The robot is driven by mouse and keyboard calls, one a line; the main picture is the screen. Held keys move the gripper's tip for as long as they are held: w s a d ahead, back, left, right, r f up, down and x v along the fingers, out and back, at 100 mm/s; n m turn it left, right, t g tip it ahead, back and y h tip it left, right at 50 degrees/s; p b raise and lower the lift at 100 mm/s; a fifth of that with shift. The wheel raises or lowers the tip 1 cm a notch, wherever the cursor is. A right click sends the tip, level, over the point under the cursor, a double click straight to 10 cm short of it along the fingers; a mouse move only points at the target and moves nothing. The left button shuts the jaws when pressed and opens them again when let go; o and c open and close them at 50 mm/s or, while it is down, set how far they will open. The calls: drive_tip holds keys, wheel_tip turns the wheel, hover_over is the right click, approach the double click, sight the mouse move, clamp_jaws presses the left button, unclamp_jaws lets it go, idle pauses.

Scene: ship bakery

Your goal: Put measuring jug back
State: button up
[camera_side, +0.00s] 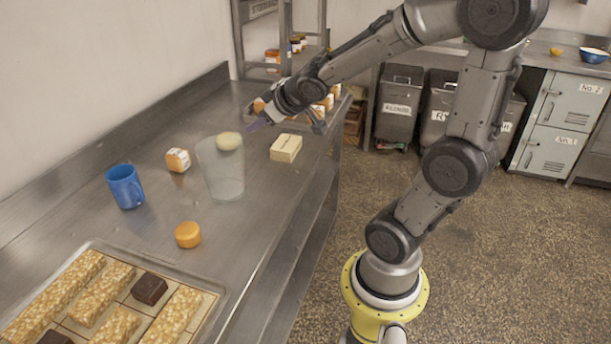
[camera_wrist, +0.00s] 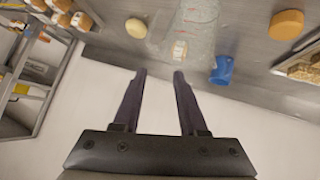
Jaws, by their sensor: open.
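The measuring jug is probably the clear, see-through vessel (camera_side: 222,178) standing upright on the steel counter in the side view. It shows faintly near the top of the wrist view (camera_wrist: 192,22). My gripper (camera_wrist: 160,75) is open and empty, its two dark purple fingers apart. In the side view my gripper (camera_side: 257,125) hangs over the counter behind and to the right of the jug, clear of it. In the wrist view the fingers point toward the counter's wall-side edge, with the jug beyond the tips.
A blue mug (camera_side: 125,186), labelled jar (camera_side: 178,160), orange round (camera_side: 188,234), pale oval item (camera_side: 229,141) and butter-like block (camera_side: 286,148) surround the jug. A tray of bars (camera_side: 219,288) fills the near end. A shelf rack (camera_side: 240,45) stands at the far end.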

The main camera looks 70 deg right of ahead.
drive_tip(key=s+a+n+g+y, duration=0.1)
drive_tip(key=s+a+g+y, duration=0.2)
drive_tip(key=s+a, duration=1.3)
drive_tip(key=shift+s+a+f+n+y, duration=0.2)
drive_tip(key=shift+f+n+y, duration=0.1)
drive_tip(key=shift+y, duration=0.5)
